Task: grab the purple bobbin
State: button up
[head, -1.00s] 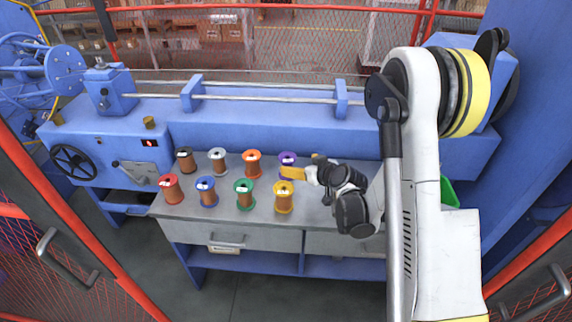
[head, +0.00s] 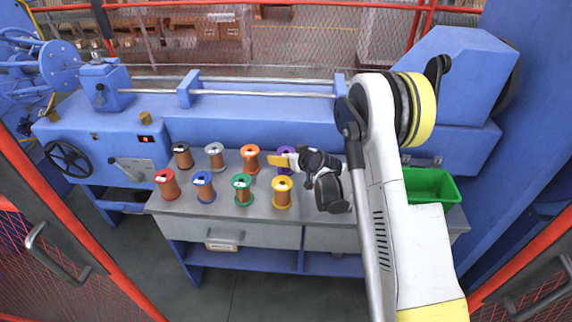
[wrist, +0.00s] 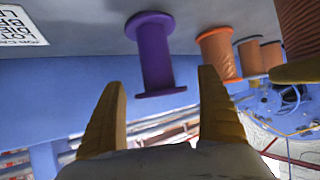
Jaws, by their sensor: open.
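The purple bobbin (head: 286,150) stands in the back row on the grey bench, at that row's right end. My gripper and wrist hide much of it in the head view. In the wrist view the purple bobbin (wrist: 154,55) appears whole, with purple flanges and a purple body. My open gripper (wrist: 161,80) has one yellow finger toward each side of it in the picture. The bobbin's lower-picture flange shows in the gap near the fingertips, and no contact is visible. In the head view my gripper (head: 273,160) reaches leftward over the bench, its yellow fingertips near the orange bobbin.
An orange bobbin (head: 250,158) stands left of the purple one, and a yellow bobbin (head: 282,191) in front. Green, blue, red, grey and black bobbins fill the left of the bench (head: 330,232). A green bin (head: 430,184) sits at the right end. The blue machine runs behind.

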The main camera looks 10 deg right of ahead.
jog(key=c, duration=1.3)
jog(key=shift+o, duration=0.2)
jog(key=shift+r, duration=0.15)
